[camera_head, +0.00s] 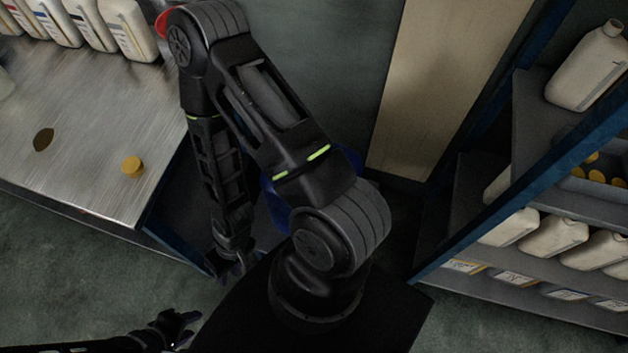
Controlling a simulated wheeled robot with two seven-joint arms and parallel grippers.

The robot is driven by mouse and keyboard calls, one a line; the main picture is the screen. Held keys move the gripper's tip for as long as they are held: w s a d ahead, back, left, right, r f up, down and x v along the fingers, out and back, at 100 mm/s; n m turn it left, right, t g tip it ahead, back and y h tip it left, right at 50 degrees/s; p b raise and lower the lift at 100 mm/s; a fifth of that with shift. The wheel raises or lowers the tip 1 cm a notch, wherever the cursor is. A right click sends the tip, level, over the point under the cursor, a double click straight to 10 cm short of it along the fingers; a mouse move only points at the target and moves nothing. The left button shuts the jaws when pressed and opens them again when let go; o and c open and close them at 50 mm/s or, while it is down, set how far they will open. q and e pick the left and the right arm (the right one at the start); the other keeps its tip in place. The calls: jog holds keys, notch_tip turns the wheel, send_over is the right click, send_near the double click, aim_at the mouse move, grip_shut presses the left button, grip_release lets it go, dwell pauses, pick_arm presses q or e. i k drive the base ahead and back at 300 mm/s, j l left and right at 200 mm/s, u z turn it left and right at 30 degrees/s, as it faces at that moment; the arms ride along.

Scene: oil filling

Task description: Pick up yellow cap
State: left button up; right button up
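The yellow cap (132,167) sits upright on the metal tabletop (75,125) at the left, near its right front corner. My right gripper (230,268) hangs below and to the right of the cap, past the table's edge and apart from it. It is small and dark, and I cannot make out its fingers clearly. My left gripper (184,328) is low in the picture, in front of the table and well away from the cap. Its fingers look spread, with nothing between them.
A dark round hole (43,139) lies left of the cap in the tabletop. Several white bottles (90,25) stand along the table's back. A blue-framed shelf (540,185) at the right holds bottles and a bin of yellow caps (597,176). The tabletop around the cap is clear.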

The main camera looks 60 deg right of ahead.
aim_at(132, 167)
jog(key=i+j, duration=0.1)
jog(key=i, duration=0.35)
jog(key=z, duration=2.45)
